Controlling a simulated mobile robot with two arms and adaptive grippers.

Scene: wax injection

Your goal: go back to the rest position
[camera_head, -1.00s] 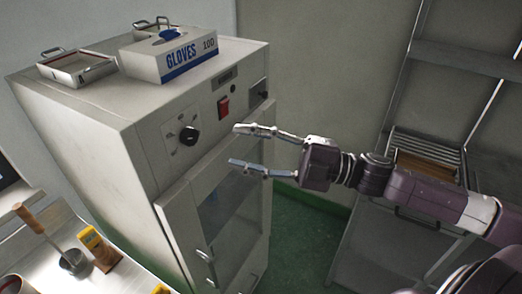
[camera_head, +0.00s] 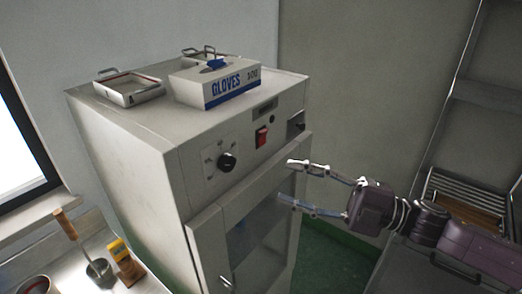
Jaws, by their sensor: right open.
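My right gripper (camera_head: 286,182) is open and empty, its two fingers spread and pointing left. It appears in front of the upper right part of the cabinet door, below the control panel. I cannot tell whether a fingertip touches the cabinet. The arm comes in from the lower right. The white cabinet (camera_head: 130,140) has a black knob (camera_head: 227,162), a red switch (camera_head: 261,137) and a windowed door (camera_head: 207,245) that looks shut. My left gripper is not in view.
A gloves box (camera_head: 215,84) and metal trays (camera_head: 130,90) sit on the cabinet top. A metal rack (camera_head: 465,190) stands at the right. Green floor (camera_head: 335,262) shows between cabinet and rack.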

